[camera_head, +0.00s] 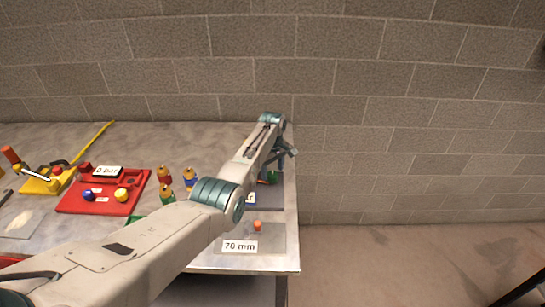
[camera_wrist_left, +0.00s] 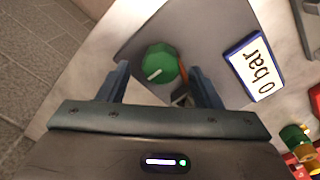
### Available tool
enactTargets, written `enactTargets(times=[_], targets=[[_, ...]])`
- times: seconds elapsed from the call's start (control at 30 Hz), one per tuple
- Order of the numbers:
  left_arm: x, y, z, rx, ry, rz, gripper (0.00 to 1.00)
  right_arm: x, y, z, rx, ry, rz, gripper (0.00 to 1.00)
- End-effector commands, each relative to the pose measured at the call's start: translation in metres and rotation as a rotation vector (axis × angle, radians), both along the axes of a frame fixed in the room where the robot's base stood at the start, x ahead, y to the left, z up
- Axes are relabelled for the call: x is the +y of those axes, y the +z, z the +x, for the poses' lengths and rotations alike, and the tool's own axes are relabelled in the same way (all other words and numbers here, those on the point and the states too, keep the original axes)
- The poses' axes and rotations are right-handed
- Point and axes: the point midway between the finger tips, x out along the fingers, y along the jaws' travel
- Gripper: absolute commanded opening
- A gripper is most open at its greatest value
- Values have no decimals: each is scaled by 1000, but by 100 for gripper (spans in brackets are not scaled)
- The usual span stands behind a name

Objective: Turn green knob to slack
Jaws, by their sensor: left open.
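The green knob (camera_wrist_left: 162,63) is round with a white pointer line and sits on a grey plate (camera_wrist_left: 135,45). In the left wrist view it lies just beyond and between the fingers of my left gripper (camera_wrist_left: 160,88), which is open and empty. In the head view my left gripper (camera_head: 286,155) is above the right end of the table, and only a small part of the green knob (camera_head: 272,177) shows beneath my arm. A display reading 0 bar (camera_wrist_left: 254,68) is beside the knob. My right gripper is not in view.
A red panel (camera_head: 75,203) with knobs and a yellow fixture (camera_head: 37,184) stand to the left. Several small colored fittings (camera_head: 190,179) are mid-table. A 70 mm label (camera_head: 240,246) and an orange piece (camera_head: 257,225) lie near the front edge. A brick wall is behind.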

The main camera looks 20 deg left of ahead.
Motion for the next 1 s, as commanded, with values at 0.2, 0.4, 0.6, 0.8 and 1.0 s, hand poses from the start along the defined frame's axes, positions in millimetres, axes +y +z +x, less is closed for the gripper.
enactTargets(times=[0.2, 0.4, 0.6, 0.8, 1.0], targets=[[0, 39, 0, -5, 0, 0, 59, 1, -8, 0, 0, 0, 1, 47], [0, 74, 1, -5, 0, 0, 59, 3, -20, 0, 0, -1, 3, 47], [0, 90, 0, -3, 0, 1, 59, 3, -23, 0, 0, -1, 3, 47], [0, 92, 0, -1, 0, 0, 59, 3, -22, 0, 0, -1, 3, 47], [0, 91, 0, -1, 0, 0, 59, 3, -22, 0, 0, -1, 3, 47]])
